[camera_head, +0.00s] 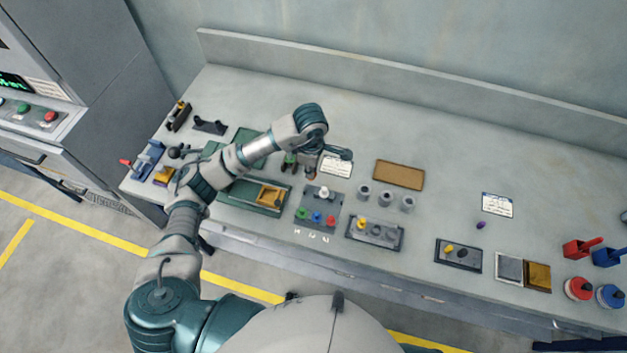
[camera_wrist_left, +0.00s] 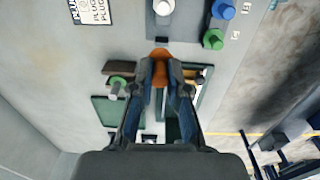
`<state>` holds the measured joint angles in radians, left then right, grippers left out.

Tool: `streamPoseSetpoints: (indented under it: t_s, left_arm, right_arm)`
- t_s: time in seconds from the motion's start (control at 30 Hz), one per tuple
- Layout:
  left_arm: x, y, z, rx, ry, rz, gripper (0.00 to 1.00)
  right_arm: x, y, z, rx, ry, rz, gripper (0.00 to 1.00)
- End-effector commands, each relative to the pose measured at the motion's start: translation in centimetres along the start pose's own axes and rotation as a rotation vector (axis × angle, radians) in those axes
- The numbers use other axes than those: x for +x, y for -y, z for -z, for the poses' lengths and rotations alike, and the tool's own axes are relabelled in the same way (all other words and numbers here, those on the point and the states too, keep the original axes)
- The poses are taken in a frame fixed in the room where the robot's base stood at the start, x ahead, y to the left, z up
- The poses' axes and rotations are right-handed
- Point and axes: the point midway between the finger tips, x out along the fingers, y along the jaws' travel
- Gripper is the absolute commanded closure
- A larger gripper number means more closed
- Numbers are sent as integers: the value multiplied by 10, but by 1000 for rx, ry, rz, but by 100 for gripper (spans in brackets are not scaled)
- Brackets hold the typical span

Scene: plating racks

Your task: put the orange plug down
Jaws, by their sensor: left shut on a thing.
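My left gripper (camera_head: 311,170) reaches over the table from the left, beside the white label card. In the left wrist view its two dark fingers (camera_wrist_left: 159,80) are shut on the orange plug (camera_wrist_left: 158,66), whose rounded end shows between the fingertips. Most of the plug is hidden by the fingers. In the head view the plug is too small and dark to make out clearly. I cannot tell whether it touches anything below. A grey panel (camera_head: 312,198) with white, green, blue and red plugs lies just in front of the gripper. My right gripper is out of view.
A green tray (camera_head: 233,199) with a tan box (camera_head: 270,195) lies left of the panel. A green plug (camera_wrist_left: 116,83) stands close to the fingers. Several grey cups (camera_head: 385,197) and a brown mat (camera_head: 399,175) are to the right. The table behind them is clear.

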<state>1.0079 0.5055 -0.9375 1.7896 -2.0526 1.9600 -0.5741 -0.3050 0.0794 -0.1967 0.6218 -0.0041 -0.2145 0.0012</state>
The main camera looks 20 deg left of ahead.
Motion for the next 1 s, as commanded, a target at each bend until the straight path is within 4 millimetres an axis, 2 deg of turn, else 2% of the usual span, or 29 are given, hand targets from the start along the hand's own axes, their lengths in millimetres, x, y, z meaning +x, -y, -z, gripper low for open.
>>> streamPoseSetpoints:
  t_s: [0.1,0.2,0.37,0.57,0.87,0.9,0.97,1.0]
  left_arm:
    - [26,1,0,-3,0,8,100]
    - [41,0,0,-2,0,5,100]
    - [55,0,-1,0,0,5,100]
    - [83,1,-1,0,0,6,100]
    - [88,0,-1,1,0,3,100]
    - [87,0,-1,1,0,3,75]
    - [87,1,-1,1,0,3,60]
    - [87,1,-1,1,0,3,60]
  right_arm:
    - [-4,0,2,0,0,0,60]
    - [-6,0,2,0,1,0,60]
    - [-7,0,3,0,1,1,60]
    - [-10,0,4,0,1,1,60]
    - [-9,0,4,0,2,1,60]
    - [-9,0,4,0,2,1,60]
    - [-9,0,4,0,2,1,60]
    - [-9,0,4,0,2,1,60]
